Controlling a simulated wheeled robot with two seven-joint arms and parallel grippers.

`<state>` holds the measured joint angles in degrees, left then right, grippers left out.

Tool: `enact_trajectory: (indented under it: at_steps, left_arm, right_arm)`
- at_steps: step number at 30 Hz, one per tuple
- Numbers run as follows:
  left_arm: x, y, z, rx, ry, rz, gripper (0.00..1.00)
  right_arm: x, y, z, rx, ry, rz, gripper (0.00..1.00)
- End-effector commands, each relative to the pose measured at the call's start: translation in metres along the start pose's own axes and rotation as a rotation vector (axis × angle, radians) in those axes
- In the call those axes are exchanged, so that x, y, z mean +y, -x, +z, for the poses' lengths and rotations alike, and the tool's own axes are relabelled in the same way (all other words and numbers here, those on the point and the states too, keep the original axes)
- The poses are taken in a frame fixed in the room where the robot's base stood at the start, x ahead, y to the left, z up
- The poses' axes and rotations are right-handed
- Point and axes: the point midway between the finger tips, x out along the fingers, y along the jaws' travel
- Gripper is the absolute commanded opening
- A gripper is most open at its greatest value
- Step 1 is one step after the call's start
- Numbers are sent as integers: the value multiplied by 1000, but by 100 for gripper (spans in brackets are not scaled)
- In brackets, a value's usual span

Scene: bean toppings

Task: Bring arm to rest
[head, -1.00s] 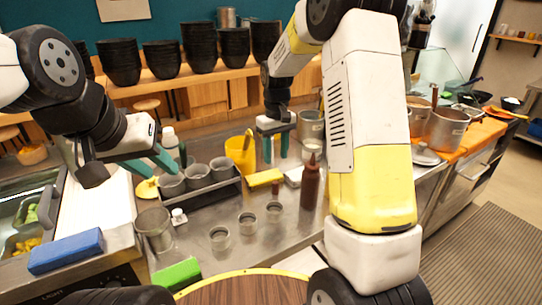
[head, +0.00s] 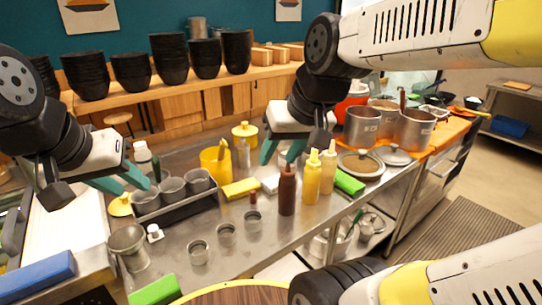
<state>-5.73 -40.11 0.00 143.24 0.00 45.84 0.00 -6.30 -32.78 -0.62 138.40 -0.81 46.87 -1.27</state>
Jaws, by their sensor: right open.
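My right gripper (head: 282,157) is open and empty, its two teal fingers apart and pointing down. It is above the metal counter (head: 275,240), in front of a yellow-lidded container (head: 245,131) and behind the brown sauce bottle (head: 287,190) in the picture. My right arm crosses the upper right. My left gripper (head: 139,190) is at the left, its teal fingers pointing down and right beside the rack of grey cups (head: 182,211). Its fingertips overlap the cups in the picture. I cannot tell whether it touches or holds anything.
Several small metal cups (head: 226,235) sit at the front. Pots (head: 362,127) stand at the right. Black bowls (head: 168,60) line the back shelf. A blue block (head: 35,276) lies front left.

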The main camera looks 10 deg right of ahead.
Motion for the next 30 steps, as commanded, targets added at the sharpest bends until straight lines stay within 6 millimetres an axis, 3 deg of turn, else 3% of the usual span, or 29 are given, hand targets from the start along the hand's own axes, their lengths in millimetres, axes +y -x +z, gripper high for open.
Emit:
enact_trajectory:
  at_steps: [3,8,30]
  left_arm:
    - [0,0,0,0,0,0,36]
    - [0,0,0,0,0,0,36]
    - [0,0,0,0,0,0,36]
  right_arm:
    - [-2,8,17,43,-18,-2,44]
    - [-3,10,27,61,-30,-3,44]
    - [-4,10,26,62,-30,-4,44]
